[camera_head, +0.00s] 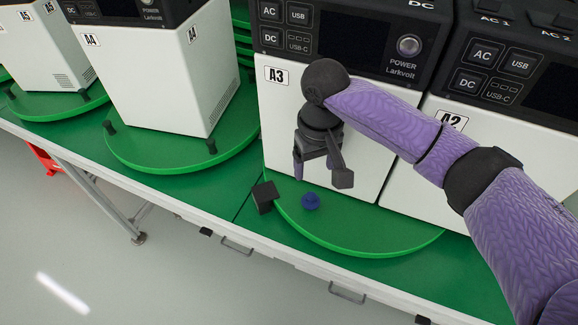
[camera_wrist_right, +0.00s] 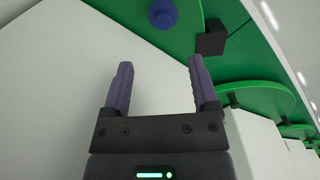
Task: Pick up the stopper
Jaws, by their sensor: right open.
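A small dark-blue round piece with a narrower top, which looks like the stopper (camera_head: 310,201), stands on the green turntable (camera_head: 345,238) in front of the white A3 unit (camera_head: 283,125). The stopper also shows at the top of the right wrist view (camera_wrist_right: 163,14), beyond the fingertips. My right gripper (camera_head: 317,172) is open and empty, above and behind the stopper, close to the front of the A3 unit. Its two purple fingers are apart in the right wrist view (camera_wrist_right: 160,66), with nothing between them. My left gripper is not in view.
A black block (camera_head: 265,197) sits left of the stopper at the turntable's edge. The A2 unit (camera_head: 435,150) stands to the right and the A4 unit (camera_head: 160,75) to the left on another turntable. The bench's front edge with handles is close.

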